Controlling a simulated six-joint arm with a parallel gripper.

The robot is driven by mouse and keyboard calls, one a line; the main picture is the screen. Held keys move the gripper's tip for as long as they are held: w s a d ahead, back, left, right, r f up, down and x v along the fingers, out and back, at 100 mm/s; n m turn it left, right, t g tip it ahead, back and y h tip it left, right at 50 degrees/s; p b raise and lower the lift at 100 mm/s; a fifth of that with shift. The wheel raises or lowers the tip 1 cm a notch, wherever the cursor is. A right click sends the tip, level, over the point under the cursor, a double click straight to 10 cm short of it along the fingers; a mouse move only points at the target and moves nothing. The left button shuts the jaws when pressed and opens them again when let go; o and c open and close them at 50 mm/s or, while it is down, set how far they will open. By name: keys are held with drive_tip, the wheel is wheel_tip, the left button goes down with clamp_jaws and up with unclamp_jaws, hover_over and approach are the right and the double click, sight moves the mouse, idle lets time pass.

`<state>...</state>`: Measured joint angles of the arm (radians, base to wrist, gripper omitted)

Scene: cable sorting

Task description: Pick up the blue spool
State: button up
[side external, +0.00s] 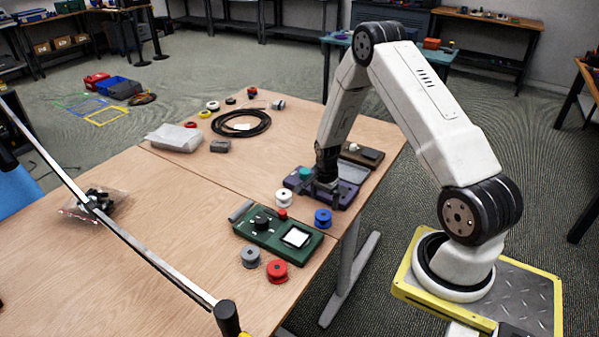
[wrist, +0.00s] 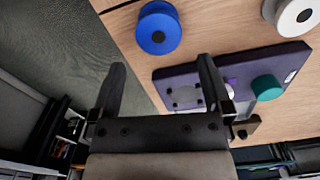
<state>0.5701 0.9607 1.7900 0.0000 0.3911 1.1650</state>
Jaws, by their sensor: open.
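The blue spool (side external: 323,218) stands on the wooden table near its right edge, beside the green device. In the wrist view the blue spool (wrist: 158,28) is at the top, beyond the fingertips and apart from them. My gripper (side external: 320,197) is over the purple device (side external: 350,193), behind the blue spool in the side view.
A white spool (side external: 283,198) stands left of the blue one. A green device (side external: 278,235) lies in front, with a grey spool (side external: 250,257) and a red spool (side external: 277,271) near it. A teal knob (wrist: 267,87) rises from the purple device. The table edge is close.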

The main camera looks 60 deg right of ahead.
sight(323, 214)
drive_tip(key=shift+f, duration=0.9)
drive_tip(key=shift+s+a+f, duration=0.1)
drive_tip(key=shift+f, duration=2.5)
drive_tip(key=c, duration=1.1)
drive_tip(key=shift+r, duration=0.1)
